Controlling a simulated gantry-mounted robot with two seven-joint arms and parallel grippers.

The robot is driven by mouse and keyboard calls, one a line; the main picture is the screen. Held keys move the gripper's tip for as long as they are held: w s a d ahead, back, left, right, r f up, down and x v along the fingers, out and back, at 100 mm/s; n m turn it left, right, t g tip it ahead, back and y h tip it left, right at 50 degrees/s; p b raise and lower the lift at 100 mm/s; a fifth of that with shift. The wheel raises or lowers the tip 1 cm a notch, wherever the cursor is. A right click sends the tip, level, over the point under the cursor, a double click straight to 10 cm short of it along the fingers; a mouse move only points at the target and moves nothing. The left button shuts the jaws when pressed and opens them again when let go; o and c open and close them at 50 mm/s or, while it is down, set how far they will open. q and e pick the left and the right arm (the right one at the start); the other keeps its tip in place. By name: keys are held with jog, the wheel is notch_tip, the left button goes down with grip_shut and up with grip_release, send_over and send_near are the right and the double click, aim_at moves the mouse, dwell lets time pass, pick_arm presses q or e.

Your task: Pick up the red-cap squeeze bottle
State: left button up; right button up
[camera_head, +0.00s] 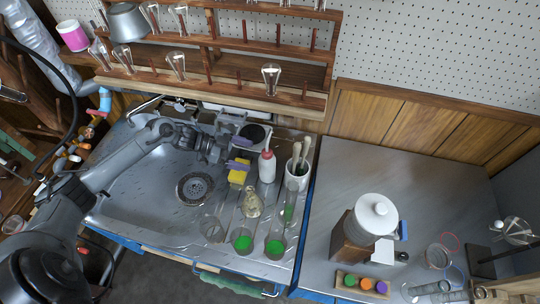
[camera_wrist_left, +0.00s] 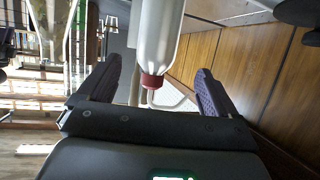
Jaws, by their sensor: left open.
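The red-cap squeeze bottle (camera_head: 267,168) stands upright on the sink's drainboard. My left gripper (camera_head: 240,154) is open, with two purple fingers, just left of the bottle in the head view. It also shows in the left wrist view (camera_wrist_left: 158,75), with nothing clamped in it. My right gripper is not in view.
A white crock (camera_head: 297,177) with wooden pestles stands right of the bottle. Glassware with green contents (camera_head: 243,243) is in front. A wooden rack (camera_head: 220,80) is behind. The sink basin (camera_head: 150,205) is mostly clear.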

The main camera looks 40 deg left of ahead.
aim_at(271, 163)
pick_arm(q)
jog(key=b+x, duration=0.2)
jog(key=x, duration=0.7)
jog(key=shift+s+d+f, duration=0.1)
jog(key=shift+s+d, duration=0.05)
jog(key=shift+w+d+f, duration=0.2)
jog(key=shift+w+d, duration=0.1)
jog(key=shift+d, duration=0.15)
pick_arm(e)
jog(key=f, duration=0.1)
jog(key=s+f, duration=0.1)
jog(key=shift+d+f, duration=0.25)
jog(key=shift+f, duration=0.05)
pick_arm(q)
jog(key=c, duration=0.7)
